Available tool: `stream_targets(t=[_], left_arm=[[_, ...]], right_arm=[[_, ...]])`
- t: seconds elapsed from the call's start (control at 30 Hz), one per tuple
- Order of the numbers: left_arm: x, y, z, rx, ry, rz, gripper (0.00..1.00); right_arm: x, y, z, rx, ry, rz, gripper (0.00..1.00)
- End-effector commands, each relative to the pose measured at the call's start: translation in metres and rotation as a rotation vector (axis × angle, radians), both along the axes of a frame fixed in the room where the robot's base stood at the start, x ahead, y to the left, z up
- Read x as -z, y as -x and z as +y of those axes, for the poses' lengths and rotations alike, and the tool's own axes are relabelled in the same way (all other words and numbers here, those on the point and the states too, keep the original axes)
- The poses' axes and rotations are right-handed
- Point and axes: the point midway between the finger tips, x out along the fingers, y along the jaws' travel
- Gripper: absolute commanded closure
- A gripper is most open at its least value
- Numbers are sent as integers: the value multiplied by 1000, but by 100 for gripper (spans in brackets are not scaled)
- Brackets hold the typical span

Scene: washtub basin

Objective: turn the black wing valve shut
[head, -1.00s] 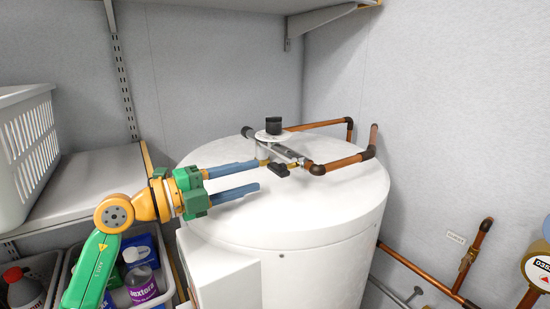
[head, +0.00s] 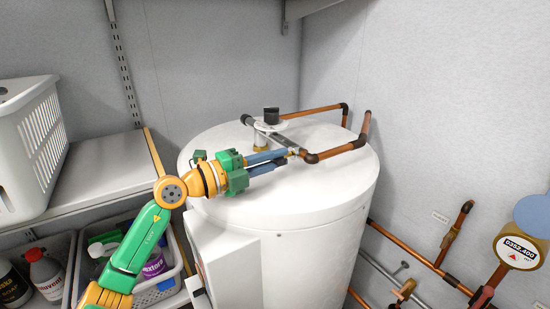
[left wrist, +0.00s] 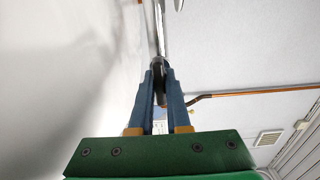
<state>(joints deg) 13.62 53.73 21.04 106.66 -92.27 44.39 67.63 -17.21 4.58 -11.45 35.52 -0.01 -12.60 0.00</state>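The black wing valve (left wrist: 160,88) shows as a dark piece between my left fingers in the left wrist view. In the head view the fingers hide most or all of it, at the pipe on top of the white tank (head: 310,195). My left gripper (head: 284,159) reaches over the tank from the left with its blue fingers close together. It also shows in the left wrist view (left wrist: 160,75), its fingertips on both sides of the valve. The fingers look closed on the wing, though contact is partly hidden. My right gripper is not in view.
A black knob (head: 271,115) on a white disc stands behind the fingers. Copper pipe (head: 340,148) and a grey pipe (head: 249,122) run over the tank top. A white basket (head: 30,145) sits on the left shelf. A round meter (head: 517,250) is at the right.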

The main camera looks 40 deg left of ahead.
Motion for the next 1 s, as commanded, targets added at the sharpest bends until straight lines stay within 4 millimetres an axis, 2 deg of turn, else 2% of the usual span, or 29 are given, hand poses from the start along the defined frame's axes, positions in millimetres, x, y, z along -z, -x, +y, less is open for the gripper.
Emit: stream_targets(t=[0.47, 1.0], left_arm=[[0, 0, 1, -2, -59, -29, 100], [0, 1, 2, -6, -486, -211, 100]], right_arm=[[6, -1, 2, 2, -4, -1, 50], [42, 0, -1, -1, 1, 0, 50]])
